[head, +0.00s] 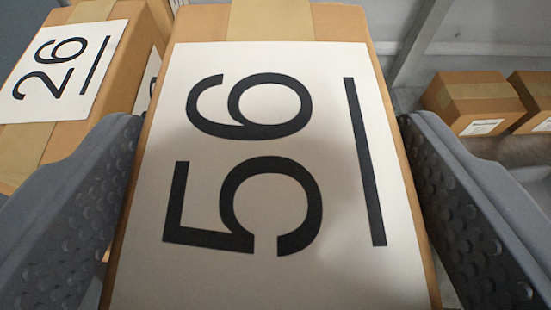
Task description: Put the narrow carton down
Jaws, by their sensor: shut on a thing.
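A narrow brown carton (270,24) fills the middle of the head view. A large white label (345,265) on it reads 56, turned sideways, with a black bar beside the digits. My gripper (270,125) is shut on this carton, with one grey dimpled jaw along its left side and the other along its right side. The carton's underside is hidden, so I cannot tell whether it touches anything below.
Another carton (118,65) with a white label reading 26 stands close on the left. Two small brown cartons (470,98) sit farther back at the right on a grey surface. Grey metal posts (420,40) rise behind at the right.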

